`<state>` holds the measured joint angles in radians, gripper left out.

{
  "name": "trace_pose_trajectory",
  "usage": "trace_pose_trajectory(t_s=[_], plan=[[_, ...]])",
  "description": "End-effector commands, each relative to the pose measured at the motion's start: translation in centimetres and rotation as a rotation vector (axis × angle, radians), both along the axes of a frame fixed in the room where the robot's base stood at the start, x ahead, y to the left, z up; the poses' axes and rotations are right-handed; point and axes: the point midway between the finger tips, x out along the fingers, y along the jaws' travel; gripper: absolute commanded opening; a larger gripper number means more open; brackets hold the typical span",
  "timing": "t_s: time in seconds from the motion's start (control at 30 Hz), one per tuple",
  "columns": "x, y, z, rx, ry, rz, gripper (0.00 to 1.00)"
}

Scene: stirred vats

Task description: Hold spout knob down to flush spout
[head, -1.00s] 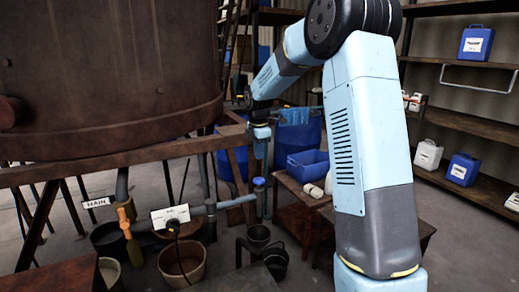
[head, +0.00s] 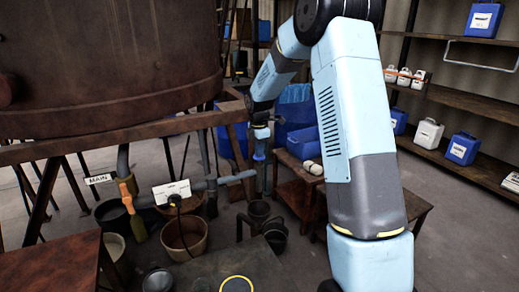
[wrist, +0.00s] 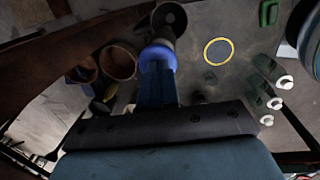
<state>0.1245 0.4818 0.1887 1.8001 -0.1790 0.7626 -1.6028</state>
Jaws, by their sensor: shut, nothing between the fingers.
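The spout knob (head: 259,156) is a small blue cap on top of the upright spout at the end of the grey pipe (head: 230,178). In the wrist view the blue knob (wrist: 157,52) sits just beyond my fingertips. My gripper (head: 260,142) is shut and empty, pointing down directly over the knob. The fingertips are very close to it; I cannot tell whether they touch. In the wrist view my closed blue fingers (wrist: 157,78) hide part of the knob. Dark buckets (head: 259,211) stand on the floor below the spout.
A rusty vat (head: 110,65) on a frame (head: 120,145) fills the left. A white label plate (head: 172,191) and an orange-handled valve (head: 126,195) are on the pipework. A wooden bench (head: 296,175) with a blue bin (head: 303,142) stands to the right.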

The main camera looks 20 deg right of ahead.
Motion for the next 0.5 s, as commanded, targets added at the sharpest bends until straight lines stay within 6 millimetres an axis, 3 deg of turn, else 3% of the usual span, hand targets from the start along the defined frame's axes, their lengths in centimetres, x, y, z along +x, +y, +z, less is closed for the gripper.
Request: trace_pose_trajectory(t_s=[0.5], plan=[[-0.1, -0.1, -3.1, 0.001, 0.008, -0.001, 0.00]])
